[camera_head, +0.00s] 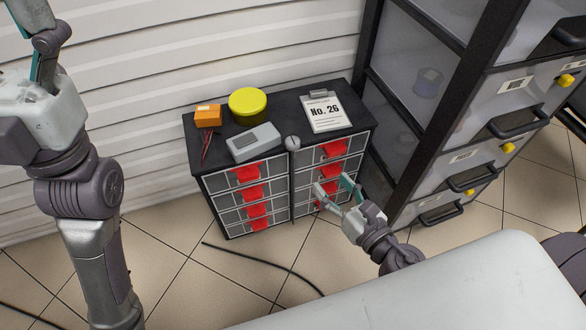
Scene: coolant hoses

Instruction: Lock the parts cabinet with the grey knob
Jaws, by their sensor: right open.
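The parts cabinet (190,150) is a low black cabinet with two columns of grey drawers with red handles, standing against the white slatted wall. The grey knob (292,142) is a small round piece at the front top edge, between the two columns. My right gripper (335,187) is open and empty, in front of the right column of drawers, below and to the right of the knob. It hides part of the lower right drawers. My left arm rises along the left side of the view; its gripper (36,70) shows only partly at the top left edge.
On the cabinet top are an orange box (208,115), a yellow round tin (248,104), a grey device (253,142) with red leads, and a clipboard (325,112) reading "No. 26". A tall rack (460,130) of clear drawers stands close on the right. A black cable (265,262) lies on the tiled floor.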

